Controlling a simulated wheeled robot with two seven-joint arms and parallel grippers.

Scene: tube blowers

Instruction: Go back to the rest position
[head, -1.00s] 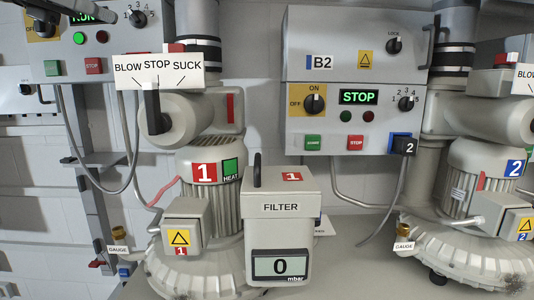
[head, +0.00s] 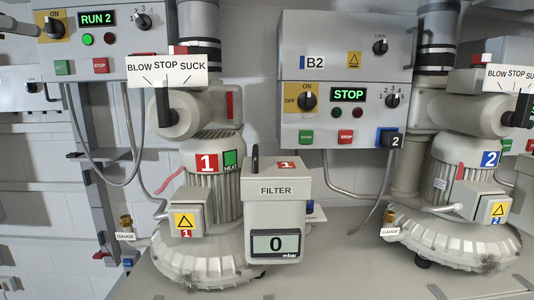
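A dark piece at the top left corner of the head view looks like part of my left gripper (head: 20,17), beside the left control box (head: 125,45). It is cut off by the frame, and I cannot tell whether it is open or shut. It appears apart from the box. That box shows RUN 2 in green. My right gripper is not in view. Blower 1 (head: 212,185) stands left of centre, with a black lever upright at STOP on its BLOW STOP SUCK plate (head: 190,72). Blower 2 (head: 462,165) stands at the right.
The filter box (head: 274,215) reads 0 mbar beside blower 1. The B2 control box (head: 345,65) shows STOP. Brass gauge fittings stick out at blower 1 (head: 127,220) and blower 2 (head: 389,217). Hanging cables loop below both boxes. The bench front (head: 340,275) is clear.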

